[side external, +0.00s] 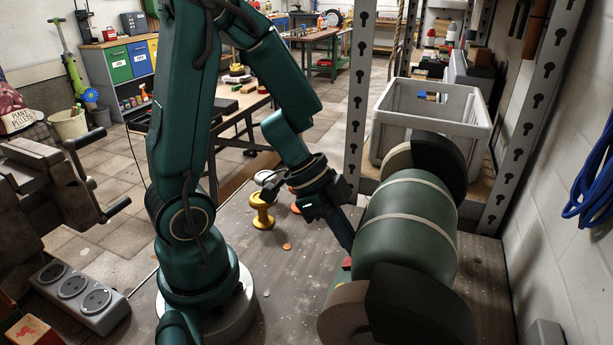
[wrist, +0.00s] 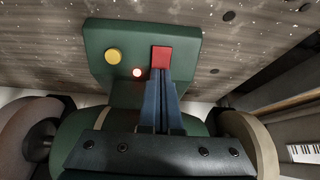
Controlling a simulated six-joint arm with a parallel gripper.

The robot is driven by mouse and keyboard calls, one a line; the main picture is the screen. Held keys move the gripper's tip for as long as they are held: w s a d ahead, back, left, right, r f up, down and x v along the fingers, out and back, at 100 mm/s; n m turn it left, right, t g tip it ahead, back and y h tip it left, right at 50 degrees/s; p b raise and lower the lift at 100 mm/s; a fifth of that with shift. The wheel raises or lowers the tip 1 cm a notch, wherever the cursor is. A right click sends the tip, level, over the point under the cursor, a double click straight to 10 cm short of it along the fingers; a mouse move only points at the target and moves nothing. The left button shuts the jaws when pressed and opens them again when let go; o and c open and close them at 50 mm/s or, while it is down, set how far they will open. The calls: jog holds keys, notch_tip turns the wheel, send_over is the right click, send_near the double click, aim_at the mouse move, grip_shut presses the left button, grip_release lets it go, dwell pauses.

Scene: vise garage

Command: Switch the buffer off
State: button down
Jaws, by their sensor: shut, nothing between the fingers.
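The buffer (side external: 408,225) is a green motor body with a wheel at each end, standing on the bench at the right in the side view. In the wrist view its green switch panel (wrist: 103,70) carries a yellow button (wrist: 114,55), a small lit lamp (wrist: 138,72) and a red button (wrist: 161,56). My gripper (wrist: 162,75) is shut and empty, its blue fingertips at the lower edge of the red button. Whether they touch it or press it in, I cannot tell. In the side view my gripper (side external: 346,240) reaches down at the buffer's front, and the panel is mostly hidden.
A grey crate (side external: 432,108) stands behind the buffer, near a perforated metal post (side external: 357,95). A yellow spool (side external: 262,210) stands on the bench left of my gripper. A socket strip (side external: 80,295) and a vise (side external: 50,190) are at the left.

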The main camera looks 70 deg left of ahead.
jog(key=v, duration=0.7)
dwell(0.7)
jog(key=w+a+r+n+t+y, duration=0.6)
jog(key=w+r+t+y, duration=0.15)
jog(key=r+y, duration=0.2)
jog(key=s+d+f+n+g+h, duration=0.1)
jog(key=s+d+f+g+h, duration=0.1)
jog(key=s+d, duration=0.3)
jog(key=s+d+f+n+g+h, duration=0.2)
jog(key=s+d+g+h, duration=0.1)
jog(key=s, duration=0.4)
jog(key=shift+s+d+f+g, duration=0.15)
jog(key=shift+d+f+g, duration=0.2)
jog(key=shift+d+g, duration=0.55)
